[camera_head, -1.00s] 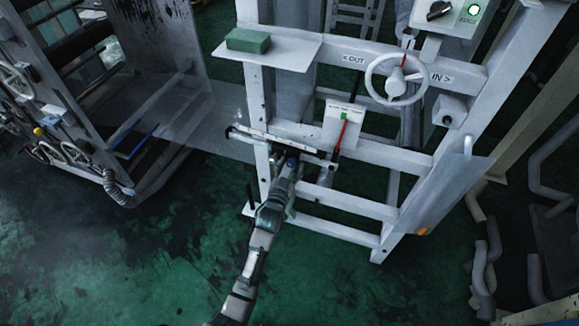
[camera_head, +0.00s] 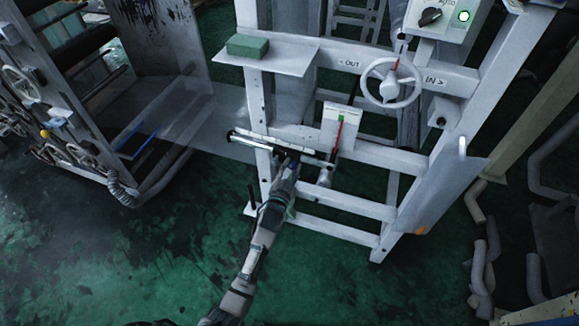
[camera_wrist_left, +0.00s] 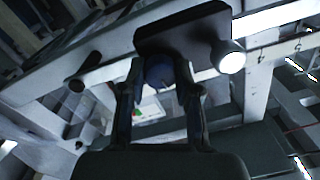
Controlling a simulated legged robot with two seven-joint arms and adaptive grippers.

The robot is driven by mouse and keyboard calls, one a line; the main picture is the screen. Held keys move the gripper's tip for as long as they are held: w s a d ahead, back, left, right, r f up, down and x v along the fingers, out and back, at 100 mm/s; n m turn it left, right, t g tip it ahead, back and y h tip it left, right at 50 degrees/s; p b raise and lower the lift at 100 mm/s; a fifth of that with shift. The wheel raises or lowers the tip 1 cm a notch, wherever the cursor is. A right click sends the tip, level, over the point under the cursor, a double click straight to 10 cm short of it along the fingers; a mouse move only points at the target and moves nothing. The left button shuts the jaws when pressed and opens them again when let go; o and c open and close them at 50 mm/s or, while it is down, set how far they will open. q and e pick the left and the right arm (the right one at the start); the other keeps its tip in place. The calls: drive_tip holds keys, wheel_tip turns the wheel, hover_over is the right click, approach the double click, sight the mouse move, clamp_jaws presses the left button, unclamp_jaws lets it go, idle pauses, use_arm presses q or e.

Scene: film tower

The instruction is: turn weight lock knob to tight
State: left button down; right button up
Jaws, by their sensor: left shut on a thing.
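The weight lock knob appears as a small blue round knob (camera_wrist_left: 158,72) between the fingers in the left wrist view, under a dark block (camera_wrist_left: 185,32). My left gripper (camera_wrist_left: 158,85) is shut on this knob. In the head view, my left gripper (camera_head: 289,163) reaches up to the scaled bar (camera_head: 262,138) on the white frame and hides the knob. The knob's marking and turn angle cannot be read. My right gripper is not in view.
The white frame (camera_head: 345,206) carries a handwheel (camera_head: 392,82), a gauge plate (camera_head: 338,121) with a red pointer, and a shelf with a green block (camera_head: 248,45). A control box (camera_head: 437,20) sits top right. Green floor (camera_head: 170,250) is open at front left.

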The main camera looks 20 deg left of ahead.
use_arm(q)
drive_tip(key=m+p, duration=0.2)
drive_tip(key=m, duration=0.2)
drive_tip(key=shift+r+m, duration=0.1)
drive_tip(key=shift+m, duration=0.3)
drive_tip(key=m, duration=0.3)
drive_tip(key=shift+m+p, duration=0.3)
drive_tip(key=shift+m, duration=1.9)
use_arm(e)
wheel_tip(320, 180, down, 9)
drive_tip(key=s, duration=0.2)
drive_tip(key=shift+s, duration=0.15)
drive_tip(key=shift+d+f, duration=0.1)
use_arm(q)
drive_tip(key=c, duration=0.9)
unclamp_jaws()
drive_tip(key=shift+o, duration=0.5)
drive_tip(key=shift+a, duration=0.1)
